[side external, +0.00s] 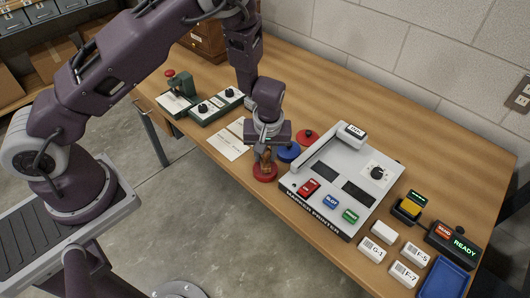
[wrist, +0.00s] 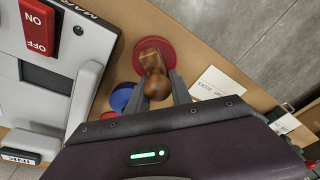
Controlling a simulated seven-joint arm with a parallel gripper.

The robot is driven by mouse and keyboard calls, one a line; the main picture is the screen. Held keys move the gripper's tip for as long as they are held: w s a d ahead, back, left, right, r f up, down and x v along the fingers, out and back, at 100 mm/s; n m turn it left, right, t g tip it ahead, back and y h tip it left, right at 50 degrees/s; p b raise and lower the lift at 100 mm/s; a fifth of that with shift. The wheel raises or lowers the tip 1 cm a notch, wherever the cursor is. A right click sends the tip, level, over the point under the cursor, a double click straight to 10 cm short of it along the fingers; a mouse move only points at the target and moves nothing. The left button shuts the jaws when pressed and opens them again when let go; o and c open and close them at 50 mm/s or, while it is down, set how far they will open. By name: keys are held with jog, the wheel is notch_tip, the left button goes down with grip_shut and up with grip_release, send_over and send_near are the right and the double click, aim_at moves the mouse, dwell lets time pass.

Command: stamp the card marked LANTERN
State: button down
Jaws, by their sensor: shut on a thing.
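My gripper (side external: 265,152) is shut on a brown wooden stamp (wrist: 151,60), with the round knob of its handle between the fingers in the wrist view. The stamp is over a red round pad (side external: 264,174) near the table's front edge; I cannot tell whether they touch. The pad also shows in the wrist view (wrist: 172,50). White cards (side external: 227,145) lie on the table to the left of my gripper. One card with print (wrist: 216,84) shows at the right in the wrist view. The name LANTERN is not readable on any card.
A blue round piece (side external: 288,153) and another red one (side external: 307,137) lie close behind the stamp. A grey label printer (side external: 328,200) stands just to the right. Green boxes with knobs (side external: 217,107) stand left of the cards. White blocks and a blue tray (side external: 444,279) are at far right.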

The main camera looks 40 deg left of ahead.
jog(key=shift+f, duration=0.55)
dwell(1.4)
jog(key=shift+r, duration=3.55)
jog(key=w+a, duration=0.2)
jog(key=a, duration=0.4)
jog(key=w+a+f, duration=0.1)
jog(key=w+a, duration=0.1)
jog(key=a, duration=0.4)
jog(key=w+a+f, duration=0.1)
jog(key=w+a, duration=0.1)
jog(key=a, duration=0.4)
jog(key=shift+w+a+f, duration=0.15)
jog(key=shift+a, duration=0.15)
jog(key=shift+f, duration=2.75)
